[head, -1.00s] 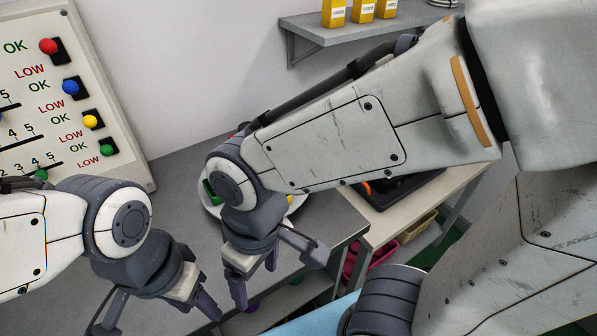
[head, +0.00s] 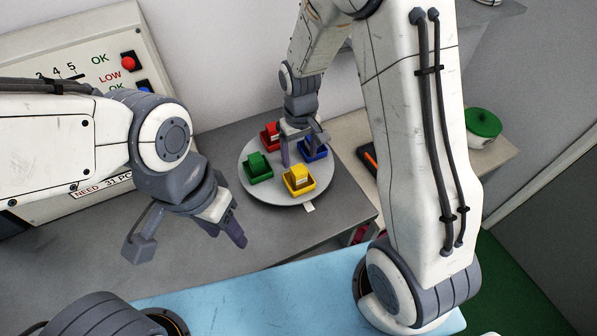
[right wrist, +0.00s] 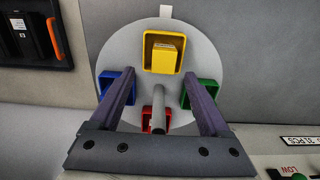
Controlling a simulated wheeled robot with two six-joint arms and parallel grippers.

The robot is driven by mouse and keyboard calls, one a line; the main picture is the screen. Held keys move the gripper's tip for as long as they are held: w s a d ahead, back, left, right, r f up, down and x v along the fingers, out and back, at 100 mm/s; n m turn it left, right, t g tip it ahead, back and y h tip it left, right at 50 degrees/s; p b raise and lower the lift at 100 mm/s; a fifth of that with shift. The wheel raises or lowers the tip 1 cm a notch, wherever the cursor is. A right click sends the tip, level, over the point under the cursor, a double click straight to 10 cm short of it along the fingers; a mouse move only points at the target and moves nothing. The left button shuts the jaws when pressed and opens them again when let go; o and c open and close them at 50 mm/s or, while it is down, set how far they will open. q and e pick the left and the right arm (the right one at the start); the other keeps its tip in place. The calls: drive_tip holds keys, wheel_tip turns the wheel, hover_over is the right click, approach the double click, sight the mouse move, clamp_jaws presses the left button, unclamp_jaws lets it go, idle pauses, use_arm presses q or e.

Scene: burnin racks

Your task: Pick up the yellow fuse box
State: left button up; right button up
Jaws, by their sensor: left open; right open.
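My left gripper (head: 188,240) is open and empty over the grey bench, left of the plate.
Green (head: 258,167), red (head: 269,136) and blue (head: 315,149) boxes share the plate. A white tag (head: 309,207) sticks out at its near edge. A panel with coloured knobs (head: 120,50) stands at the back left. A green-lidded pot (head: 483,124) is at the right.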

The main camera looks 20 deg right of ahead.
sight(299, 169)
drive_tip(key=f, duration=0.1)
drive_tip(key=f+p, duration=0.1)
drive_tip(key=f, duration=0.1)
drive_tip(key=f+p, duration=0.1)
drive_tip(key=f, duration=0.1)
drive_tip(key=shift+s+a+f, duration=0.1)
drive_tip(key=shift+s+a, duration=0.1)
drive_tip(key=shift+s, duration=0.15)
drive_tip(key=shift+f, duration=0.35)
clamp_jaws()
